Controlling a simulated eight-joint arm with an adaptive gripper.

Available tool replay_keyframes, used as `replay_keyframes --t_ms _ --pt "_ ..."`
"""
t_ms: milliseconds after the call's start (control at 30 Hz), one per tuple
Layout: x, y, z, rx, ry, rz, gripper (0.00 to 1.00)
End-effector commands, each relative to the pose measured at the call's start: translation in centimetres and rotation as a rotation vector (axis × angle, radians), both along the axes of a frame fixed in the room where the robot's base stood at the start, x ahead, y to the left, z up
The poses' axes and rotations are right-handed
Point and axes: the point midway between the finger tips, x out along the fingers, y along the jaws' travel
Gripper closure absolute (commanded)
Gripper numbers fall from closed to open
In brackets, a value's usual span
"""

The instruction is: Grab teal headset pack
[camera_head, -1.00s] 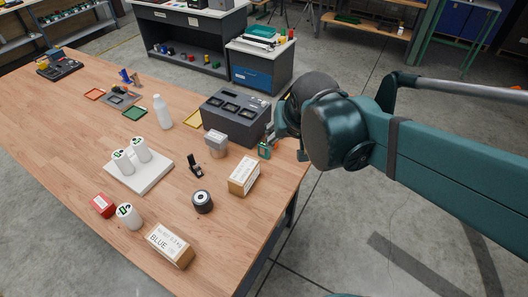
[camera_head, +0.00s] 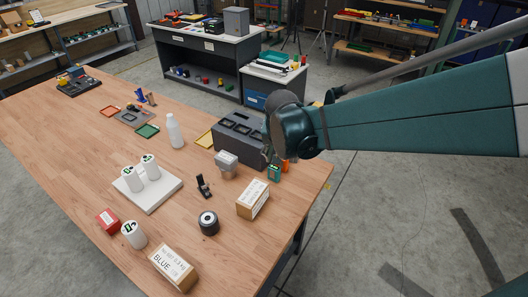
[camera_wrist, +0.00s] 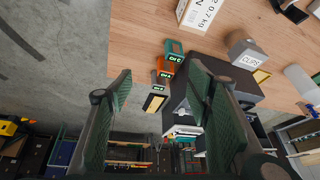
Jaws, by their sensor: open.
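The teal headset pack (camera_head: 274,173) stands near the table's right edge, beside the dark grey slotted box. It also shows in the wrist view (camera_wrist: 174,47), above the gap between my fingertips, with small lettering on it. An orange pack (camera_wrist: 168,66) is right beside it, and a grey pack (camera_wrist: 161,80) follows in the same row. My gripper (camera_wrist: 162,82) is open and empty, its two green-padded fingers on either side of the row's lower end. In the head view my wrist hides most of the gripper, close to the packs.
The dark grey slotted box (camera_head: 236,143) stands left of the packs. A grey-white clips box (camera_head: 226,164) and a cardboard box (camera_head: 253,199) are also near. Several other objects lie farther left on the wooden table (camera_head: 84,150). Open floor lies to the right.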

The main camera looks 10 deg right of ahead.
Motion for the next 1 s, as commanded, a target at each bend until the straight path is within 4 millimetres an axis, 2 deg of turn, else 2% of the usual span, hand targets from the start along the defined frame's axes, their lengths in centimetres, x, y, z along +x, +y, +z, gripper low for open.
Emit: replay_keyframes --t_ms 200,600,1000 --pt "2.8 0.3 -2.9 -0.001 0.013 -0.063 0.5" --pt "7.2 1.0 -8.9 -0.007 0.029 -0.184 0.5" --pt "10.4 1.7 -14.9 -0.017 0.034 -0.294 0.5"
